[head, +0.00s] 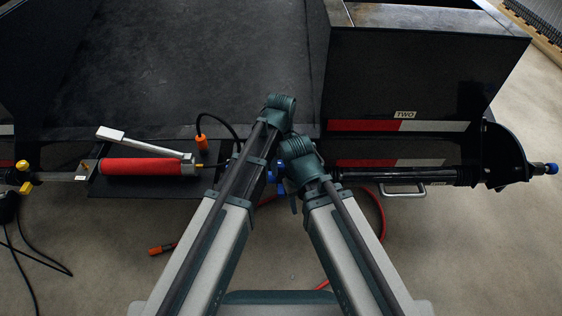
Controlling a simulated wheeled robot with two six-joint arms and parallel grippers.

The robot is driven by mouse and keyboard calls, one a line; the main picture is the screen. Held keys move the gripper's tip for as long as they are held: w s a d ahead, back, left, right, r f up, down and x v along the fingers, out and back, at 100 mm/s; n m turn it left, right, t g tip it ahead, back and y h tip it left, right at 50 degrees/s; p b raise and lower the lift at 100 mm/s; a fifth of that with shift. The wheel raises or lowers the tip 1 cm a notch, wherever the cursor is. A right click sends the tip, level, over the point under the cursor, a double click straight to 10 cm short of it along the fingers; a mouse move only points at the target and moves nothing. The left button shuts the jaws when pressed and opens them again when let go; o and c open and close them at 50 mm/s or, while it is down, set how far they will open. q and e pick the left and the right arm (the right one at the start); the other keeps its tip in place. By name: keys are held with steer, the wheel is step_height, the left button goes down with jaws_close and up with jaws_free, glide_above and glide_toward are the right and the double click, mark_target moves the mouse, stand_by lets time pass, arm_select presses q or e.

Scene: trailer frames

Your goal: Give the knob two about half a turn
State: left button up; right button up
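A white tag reading "TWO" (405,114) is on the dark trailer face at right, above a red and white strip. Blue knob-like parts (281,166) show beside my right arm's upper joint, by the left end of a black tube (410,177). Another blue knob (551,169) is at the tube's far right end. I cannot tell which knob is number two. Both my arms reach up to the middle, their end joints close together. The arms largely hide my grippers, and their fingers cannot be made out. No grip on a knob is visible.
A red cylinder (143,167) with a white lever (140,140) lies on a dark tray at left. Yellow fittings (22,176) are at far left. A red hose (381,215) and black cables lie on the floor. Floor at lower right is clear.

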mark_target(279, 164)
arm_select(q)
steer(key=shift+r, duration=0.1)
step_height(279, 164, up, 14)
steer(key=p, duration=1.3)
steer(key=shift+p, duration=0.4)
steer(key=shift+f, duration=0.2)
steer(key=s+a+m, duration=0.5)
steer(key=a, duration=0.3)
steer(key=s+a+m, duration=0.4)
steer(key=a+m, duration=0.2)
steer(key=a, duration=0.3)
steer(key=s+d+r+m+p, duration=0.1)
steer(key=s+d+r+p, duration=0.1)
steer(key=r+p, duration=0.5)
steer(key=s+d+r+m+p, duration=0.1)
steer(key=s+d+r+p, duration=0.1)
steer(key=d+r+p, duration=0.3)
steer(key=s+d+r+m+y+p, duration=0.1)
steer(key=s+d+r+m+p, duration=0.1)
steer(key=r+p, duration=0.8)
steer(key=shift+s+d, duration=0.2)
steer(key=shift+d, duration=0.65)
